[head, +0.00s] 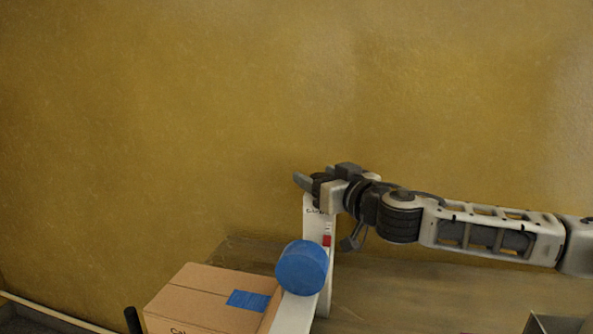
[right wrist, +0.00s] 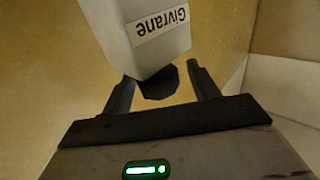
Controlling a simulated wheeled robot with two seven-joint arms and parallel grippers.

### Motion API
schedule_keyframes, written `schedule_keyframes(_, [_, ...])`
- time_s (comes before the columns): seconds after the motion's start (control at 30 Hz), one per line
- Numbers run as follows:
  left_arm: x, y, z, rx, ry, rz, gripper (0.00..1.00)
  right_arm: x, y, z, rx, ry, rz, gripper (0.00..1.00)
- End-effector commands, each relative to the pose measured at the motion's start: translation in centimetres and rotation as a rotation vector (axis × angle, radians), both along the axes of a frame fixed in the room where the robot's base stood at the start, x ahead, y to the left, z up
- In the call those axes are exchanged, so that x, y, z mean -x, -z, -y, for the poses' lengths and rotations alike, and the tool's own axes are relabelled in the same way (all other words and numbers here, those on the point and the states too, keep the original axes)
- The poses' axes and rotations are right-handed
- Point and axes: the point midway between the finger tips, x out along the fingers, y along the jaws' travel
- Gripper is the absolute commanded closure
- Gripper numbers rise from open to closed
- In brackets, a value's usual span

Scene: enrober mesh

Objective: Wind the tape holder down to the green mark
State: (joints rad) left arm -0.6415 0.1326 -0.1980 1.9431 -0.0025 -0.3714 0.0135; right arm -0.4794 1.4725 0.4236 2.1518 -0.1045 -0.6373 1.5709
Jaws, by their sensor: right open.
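The tape holder has a blue round drum (head: 302,267) in front of a white upright post (head: 311,228) with a red mark (head: 327,240) on its side. I see no green mark on the post. My right gripper (head: 304,182) is at the top of the post, fingers pointing left. In the right wrist view the gripper (right wrist: 162,84) is open, with a dark knob (right wrist: 158,84) showing between its fingertips. I cannot tell whether they touch it. The post's label there (right wrist: 155,38) reads "Givrane" upside down. My left gripper is not in view.
A cardboard box (head: 195,302) with blue tape (head: 248,300) stands left of the drum. A brown surface (head: 430,292) lies behind and right of the post, against a mustard wall (head: 180,110). A grey metal edge (head: 560,325) shows at lower right. Space left of my right gripper is clear.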

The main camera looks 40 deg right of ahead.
Motion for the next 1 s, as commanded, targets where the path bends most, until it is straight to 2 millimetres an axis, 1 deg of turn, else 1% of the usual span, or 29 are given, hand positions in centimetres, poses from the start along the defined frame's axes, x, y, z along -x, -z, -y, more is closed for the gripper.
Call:
schedule_keyframes(0.1, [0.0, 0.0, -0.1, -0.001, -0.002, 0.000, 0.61, -0.3, 0.0, 0.4, 0.001, 0.005, 0.000, 0.40])
schedule_keyframes(0.47, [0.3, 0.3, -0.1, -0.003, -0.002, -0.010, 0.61, -0.5, 0.0, 0.5, 0.000, 0.006, 0.000, 0.40])
schedule_keyframes(0.5, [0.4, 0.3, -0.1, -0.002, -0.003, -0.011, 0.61, -0.5, 0.0, 0.5, 0.000, 0.006, 0.000, 0.43])
schedule_keyframes(0.57, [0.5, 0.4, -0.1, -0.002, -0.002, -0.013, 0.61, -0.5, 0.0, 0.5, 0.000, 0.006, 0.000, 0.59])
schedule_keyframes(0.6, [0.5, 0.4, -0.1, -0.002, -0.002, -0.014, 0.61, -0.5, 0.0, 0.5, 0.000, 0.006, 0.000, 0.70])
schedule_keyframes(0.63, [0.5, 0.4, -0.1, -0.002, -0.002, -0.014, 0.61, -0.5, 0.0, 0.5, 0.000, 0.006, 0.000, 0.79])
schedule_keyframes(0.67, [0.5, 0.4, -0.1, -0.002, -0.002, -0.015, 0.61, -0.5, 0.0, 0.5, 0.000, 0.006, 0.000, 0.84])
schedule_keyframes(0.87, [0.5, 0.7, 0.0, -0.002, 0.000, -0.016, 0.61, -0.5, 0.1, 0.5, -0.001, 0.011, 0.001, 0.84])
schedule_keyframes(1.0, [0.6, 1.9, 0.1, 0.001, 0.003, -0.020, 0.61, -0.5, 0.4, 0.5, 0.000, 0.037, 0.003, 0.84])
